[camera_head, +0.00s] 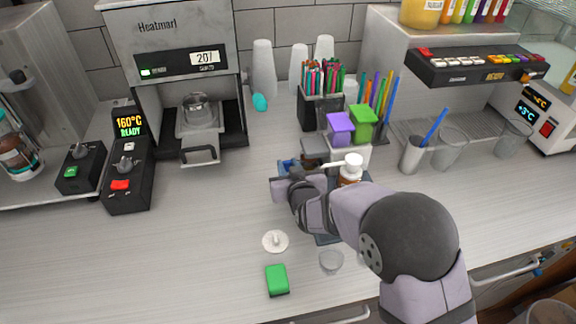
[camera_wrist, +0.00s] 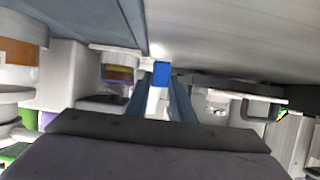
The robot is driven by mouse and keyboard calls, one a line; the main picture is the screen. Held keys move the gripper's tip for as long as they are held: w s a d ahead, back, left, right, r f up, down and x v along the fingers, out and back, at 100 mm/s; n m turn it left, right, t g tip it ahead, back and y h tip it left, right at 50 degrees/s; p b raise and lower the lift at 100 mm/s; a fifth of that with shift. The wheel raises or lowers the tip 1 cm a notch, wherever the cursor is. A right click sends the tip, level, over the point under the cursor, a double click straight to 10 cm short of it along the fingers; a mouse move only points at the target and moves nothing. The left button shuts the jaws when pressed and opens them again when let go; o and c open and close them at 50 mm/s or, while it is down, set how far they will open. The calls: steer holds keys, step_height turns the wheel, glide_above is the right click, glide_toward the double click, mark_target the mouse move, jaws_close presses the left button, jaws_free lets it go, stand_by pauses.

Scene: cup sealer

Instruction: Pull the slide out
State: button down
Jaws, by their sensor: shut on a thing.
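The cup sealer (camera_head: 175,40) stands at the back left, with a lit display. Its slide (camera_head: 200,122) juts from the front under the press head and carries a metal cup (camera_head: 195,107). A dark-framed handle (camera_head: 200,154) is at the slide's front; a similar handle shows at the right of the wrist view (camera_wrist: 262,108). My gripper (camera_head: 287,168) is to the right of the handle, apart from it, above the counter. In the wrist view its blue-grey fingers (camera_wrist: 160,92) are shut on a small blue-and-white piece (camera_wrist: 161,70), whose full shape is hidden.
A black control box (camera_head: 128,175) stands left of the slide. A pen holder (camera_head: 320,108), purple box (camera_head: 340,128) and pump bottle (camera_head: 351,168) crowd behind my arm. A white disc (camera_head: 275,241) and green block (camera_head: 277,280) lie in front. The counter before the slide is clear.

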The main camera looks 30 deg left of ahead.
steer(key=shift+s+d+b, duration=0.35)
steer(key=shift+s+d, duration=1.2)
steer(key=c, duration=1.8)
jaws_free()
step_height(320, 180, up, 10)
steer(key=b, duration=0.1)
